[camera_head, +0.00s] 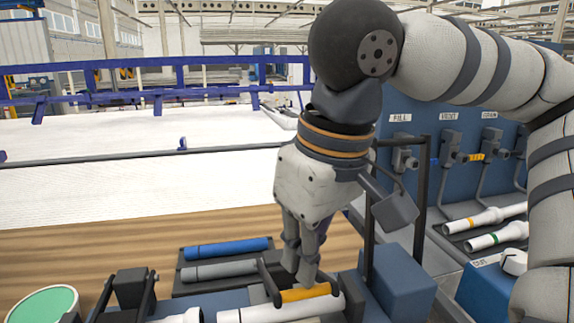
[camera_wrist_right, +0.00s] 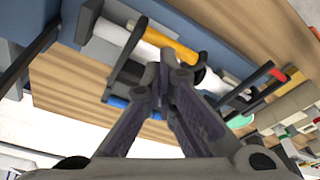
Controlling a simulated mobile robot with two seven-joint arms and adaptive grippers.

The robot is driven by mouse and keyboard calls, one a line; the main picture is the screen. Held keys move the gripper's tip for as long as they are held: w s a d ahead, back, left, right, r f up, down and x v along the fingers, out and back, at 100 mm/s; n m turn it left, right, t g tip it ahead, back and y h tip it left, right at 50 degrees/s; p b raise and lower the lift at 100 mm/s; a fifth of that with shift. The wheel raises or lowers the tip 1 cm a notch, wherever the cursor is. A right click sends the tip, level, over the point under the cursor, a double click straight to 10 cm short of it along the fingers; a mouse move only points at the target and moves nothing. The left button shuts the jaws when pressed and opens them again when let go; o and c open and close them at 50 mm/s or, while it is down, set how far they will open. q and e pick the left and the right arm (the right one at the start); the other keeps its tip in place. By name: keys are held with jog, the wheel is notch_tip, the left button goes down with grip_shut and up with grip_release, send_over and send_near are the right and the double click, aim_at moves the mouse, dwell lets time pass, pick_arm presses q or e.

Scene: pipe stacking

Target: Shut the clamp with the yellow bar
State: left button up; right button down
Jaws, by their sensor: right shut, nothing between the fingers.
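The clamp's yellow bar (camera_head: 304,293) lies across the bottom middle of the head view, between dark clamp arms (camera_head: 268,278). A white pipe (camera_head: 283,311) lies beside it, on the near side. The wrist view also shows the yellow bar (camera_wrist_right: 174,43) and the white pipe (camera_wrist_right: 122,25). My right gripper (camera_head: 301,278) points down with its fingers shut and empty, just above or against the yellow bar; contact is unclear. Its fingertips also show in the wrist view (camera_wrist_right: 164,78). My left gripper is not in view. The gripper partly hides the clamp.
A dark rack behind holds a blue pipe (camera_head: 227,248) and a grey pipe (camera_head: 218,270). A second dark clamp (camera_head: 133,287) stands at the left, near a green-topped round container (camera_head: 44,306). A blue panel with levers (camera_head: 450,150) and white pipes (camera_head: 486,218) are at the right.

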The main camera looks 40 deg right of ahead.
jog(key=shift+f, duration=0.1)
jog(key=shift+s+a+f, duration=0.2)
jog(key=shift+s+f, duration=0.15)
jog(key=shift+f, duration=0.1)
jog(key=shift+s+a+f, duration=0.2)
jog(key=shift+s+f, duration=0.15)
jog(key=shift+f, duration=0.1)
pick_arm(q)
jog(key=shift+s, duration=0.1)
pick_arm(e)
jog(key=shift+w+f, duration=0.1)
jog(key=shift+f, duration=0.05)
